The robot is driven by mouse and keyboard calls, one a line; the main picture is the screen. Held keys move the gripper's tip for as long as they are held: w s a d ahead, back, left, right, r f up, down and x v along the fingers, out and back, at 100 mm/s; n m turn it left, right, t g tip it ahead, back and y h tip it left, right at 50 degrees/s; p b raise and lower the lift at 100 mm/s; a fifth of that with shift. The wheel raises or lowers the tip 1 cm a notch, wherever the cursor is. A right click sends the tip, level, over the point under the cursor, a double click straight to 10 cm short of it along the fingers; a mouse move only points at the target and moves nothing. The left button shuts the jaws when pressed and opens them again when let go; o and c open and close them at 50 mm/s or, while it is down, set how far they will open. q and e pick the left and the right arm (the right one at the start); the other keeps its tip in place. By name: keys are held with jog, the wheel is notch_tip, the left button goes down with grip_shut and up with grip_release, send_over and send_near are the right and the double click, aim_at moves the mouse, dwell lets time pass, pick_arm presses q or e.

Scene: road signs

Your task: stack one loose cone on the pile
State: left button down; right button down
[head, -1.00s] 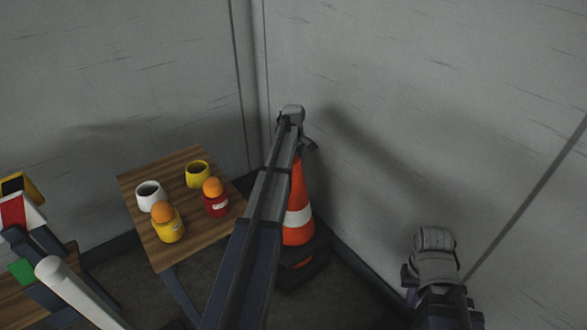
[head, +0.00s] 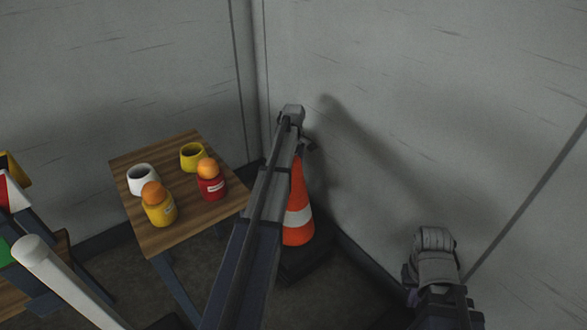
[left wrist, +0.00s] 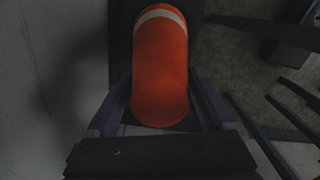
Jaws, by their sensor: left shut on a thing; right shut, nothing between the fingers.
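An orange cone (head: 298,215) with a white band stands upright near the wall corner in the head view, partly hidden behind my left arm. My left gripper (head: 297,140) is at its top. In the left wrist view the cone (left wrist: 160,70) lies between the two fingers, and the gripper is shut on it. A dark base (head: 305,262) shows under the cone; I cannot tell whether it rests on anything. No separate pile of cones can be made out. My right gripper (head: 435,248) is shut and empty at the lower right, in front of the wall.
A wooden table (head: 205,215) left of the cone holds a white cup (head: 142,180), a yellow cup (head: 193,157), and yellow (head: 160,209) and red (head: 212,188) jars with orange tops. Grey walls (head: 430,110) stand close behind and right of the cone.

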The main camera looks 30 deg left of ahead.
pick_arm(q)
jog(key=shift+f+b, duration=2.8)
jog(key=shift+f, duration=0.4)
grip_release()
jog(key=shift+r, duration=0.2)
notch_tip(320, 180, up, 8)
jog(key=p, duration=0.7)
jog(key=shift+f+p, duration=0.2)
jog(key=shift+p, duration=0.15)
